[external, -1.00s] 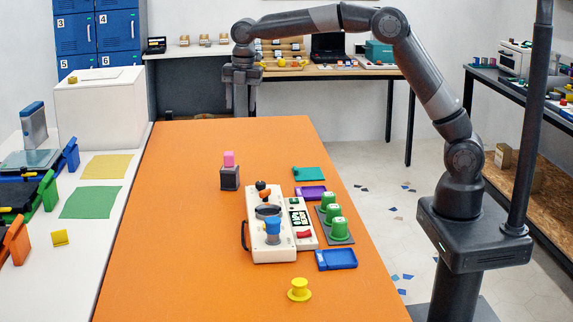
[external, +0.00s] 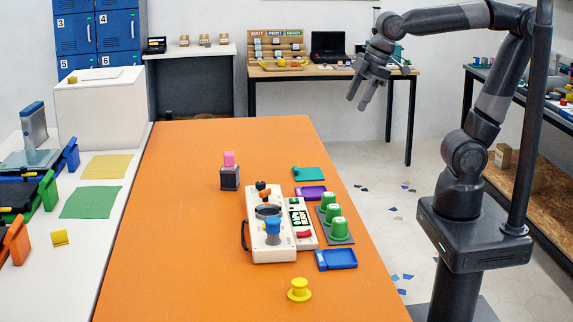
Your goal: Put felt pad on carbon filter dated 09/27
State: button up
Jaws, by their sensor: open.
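My gripper (external: 357,102) is open and empty, raised above the floor beyond the right edge of the orange table (external: 180,265). I cannot pick out a felt pad or a carbon filter for sure, and no date 09/27 is legible. A dark block with a pink top (external: 229,172) stands on the table. A cream device (external: 268,250) with a blue knob (external: 272,228) stands in the middle. Green cylinders (external: 333,213) stand on a grey base to its right.
A blue tray (external: 336,260), a purple tray (external: 311,192), a green flat piece (external: 308,174) and a yellow spool (external: 299,290) lie around the device. The white counter (external: 88,250) runs along the left. The table's far end and front left are clear.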

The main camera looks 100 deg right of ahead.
jog(key=s+a+f+m+t, duration=0.1)
jog(key=s+a+f+m, duration=0.1)
jog(key=s, duration=0.6)
notch_tip(320, 180, down, 3)
jog(key=shift+r+m+y, duration=0.1)
jog(key=shift+m+y, duration=0.2)
jog(key=shift+m, duration=0.3)
